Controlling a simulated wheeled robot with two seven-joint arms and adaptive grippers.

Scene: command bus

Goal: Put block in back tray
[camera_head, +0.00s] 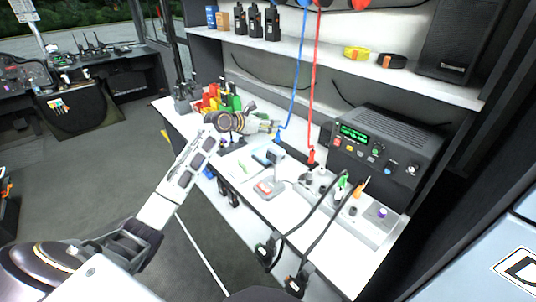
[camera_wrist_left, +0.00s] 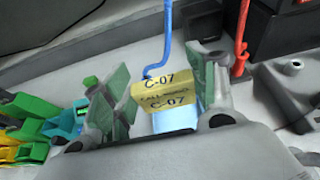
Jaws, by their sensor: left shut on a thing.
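My left gripper (camera_wrist_left: 165,92) is shut on a yellow block (camera_wrist_left: 162,96) marked "C-07", with a green-padded finger on each side of it. In the head view the left gripper (camera_head: 276,129) is over the back part of the white counter, and the block is too small to make out there. In the head view a small pale blue item (camera_head: 267,154) lies on the counter below the gripper. My right gripper is out of view.
A blue cord (camera_head: 294,85) and a red cord (camera_head: 313,90) hang down near the gripper. A black radio unit (camera_head: 385,150) stands at the right. Black cabled handsets (camera_head: 266,250) hang at the front edge.

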